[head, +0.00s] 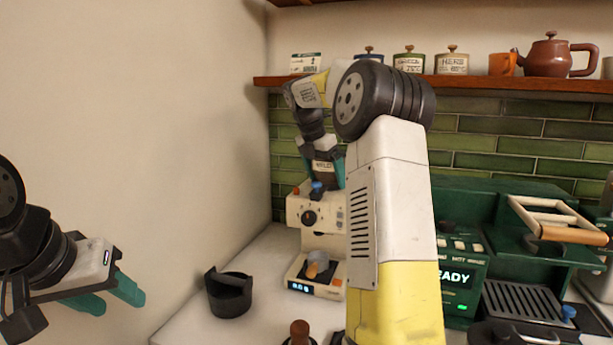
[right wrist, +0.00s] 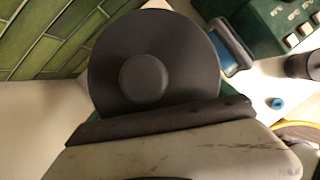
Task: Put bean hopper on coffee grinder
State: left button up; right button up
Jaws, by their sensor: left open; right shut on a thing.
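The coffee grinder (head: 331,219) is a cream machine with a dark dial, standing upright on the counter near the wall corner. My right gripper (head: 338,169) points down just above the grinder's top. In the right wrist view a dark round lid with a central knob (right wrist: 145,77) shows close beyond the gripper body; I take it as the bean hopper, and my right gripper is shut on it. My left gripper (head: 108,296) is open and empty at the far left.
A black round container (head: 229,296) stands left of the grinder. A green coffee machine (head: 462,270) is at the right. A wooden shelf (head: 460,82) with jars and a brown teapot (head: 550,56) runs above. A brown-handled tool (head: 299,333) is at the front.

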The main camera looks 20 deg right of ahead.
jog(key=o, duration=1.8)
jog(key=shift+f, duration=0.1)
jog(key=shift+c, duration=0.2)
jog(key=v, duration=1)
jog(key=shift+a+r, duration=0.2)
jog(key=shift+r, duration=0.2)
jog(key=s+a+f+m+t+y, duration=0.1)
jog(key=s+a+m, duration=0.35)
jog(key=s, duration=0.35)
jog(key=s+a+f+m+t+y, duration=0.1)
jog(key=s+a+m+y, duration=0.15)
jog(key=s+m, duration=0.45)
jog(key=s+a+f+m+t+y, duration=0.1)
jog(key=s+a+f+m, duration=0.2)
jog(key=s+f+m, duration=0.2)
jog(key=s+a+f+m+t+y, duration=0.1)
jog(key=s+a+f+m, duration=0.2)
jog(key=s+f+m, duration=0.3)
jog(key=s+f, duration=0.2)
jog(key=s, duration=0.3)
jog(key=shift+s+a+y, duration=0.2)
jog(key=shift+s+y, duration=0.05)
jog(key=shift+y, duration=0.1)
